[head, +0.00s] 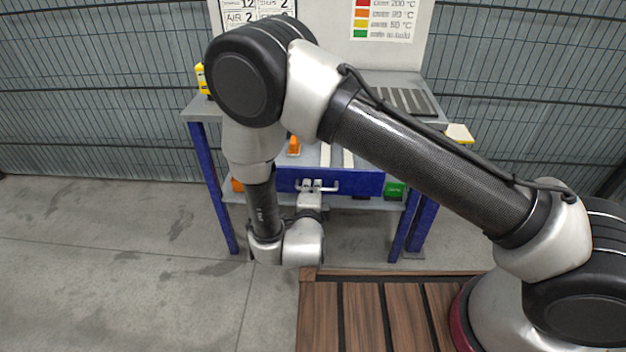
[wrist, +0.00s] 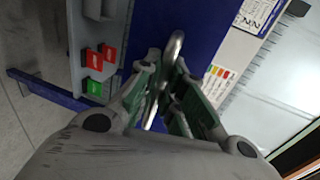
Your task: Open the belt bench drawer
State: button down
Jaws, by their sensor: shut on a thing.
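The belt bench drawer has a blue front (head: 352,184) with a silver bar handle (head: 331,188). In the head view it stands out from under the bench top, and its grey inside shows behind the front. My gripper (head: 312,188) is at the drawer front, shut on the handle. In the wrist view the bar handle (wrist: 174,50) runs between the fingers of my gripper (wrist: 166,76), close to the blue front (wrist: 205,25). My arm hides part of the drawer's left side and the bench top.
An orange item (head: 294,146) and white strips (head: 325,155) lie inside the drawer. The bench (head: 208,107) has blue legs. A green box (head: 395,190) sits on the lower shelf at right. Wooden slats (head: 365,315) lie in front; bare floor is at left.

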jog(key=shift+s, duration=0.75)
jog(key=c, duration=1.8)
grip_release()
